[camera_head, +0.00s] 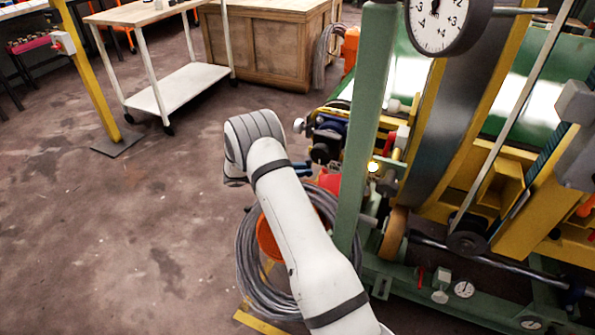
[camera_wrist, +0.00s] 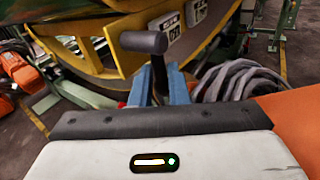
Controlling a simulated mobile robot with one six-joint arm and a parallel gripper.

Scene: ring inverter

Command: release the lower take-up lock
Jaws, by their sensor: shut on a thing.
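In the wrist view a dark T-shaped handle (camera_wrist: 143,42) stands upright in front of a yellow curved machine part. It appears to be the handle of the take-up lock, but I cannot read which one. My gripper (camera_wrist: 162,84) has blue-grey fingers on both sides of the handle's stem and is shut on it. The crossbar shows above the fingertips. The base of the stem and any pin are hidden.
A coiled grey cable (camera_head: 252,270) lies around an orange bucket (camera_head: 268,235) beside my arm. A round dial (camera_head: 440,22) sits high on the machine. A cart (camera_head: 175,95) and wooden cabinet (camera_head: 265,55) stand behind. The floor at left is clear.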

